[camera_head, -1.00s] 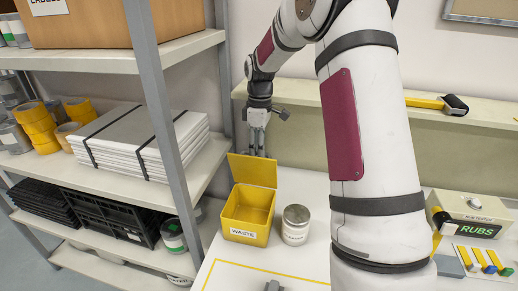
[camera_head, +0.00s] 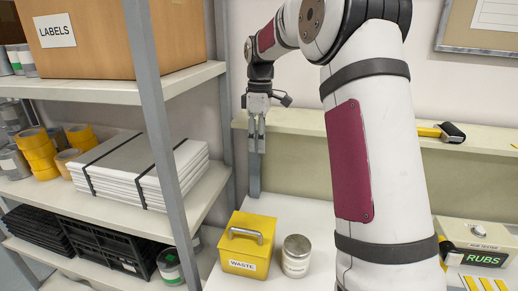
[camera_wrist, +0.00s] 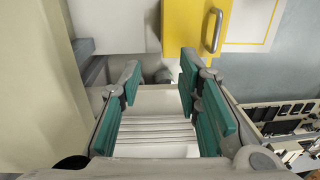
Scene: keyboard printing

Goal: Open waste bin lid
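The yellow waste bin (camera_head: 238,268) stands on the white table with its label facing me. Its flat lid (camera_head: 245,226) is down, with a metal handle (camera_head: 246,236) on top. In the wrist view the yellow lid (camera_wrist: 182,25) and its handle (camera_wrist: 213,30) show at the top edge, beyond the right finger. My gripper (camera_head: 255,186) points down just behind the bin, apart from the handle. In the wrist view my gripper (camera_wrist: 160,80) is open, its teal-padded fingers wide apart with nothing held between them.
A lidded metal jar (camera_head: 296,256) stands close to the bin's right side. A shelf rack with a grey post (camera_head: 178,170) is at the left. A ledge (camera_head: 300,125) runs along the wall behind. The rub tester (camera_head: 480,233) is at the right.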

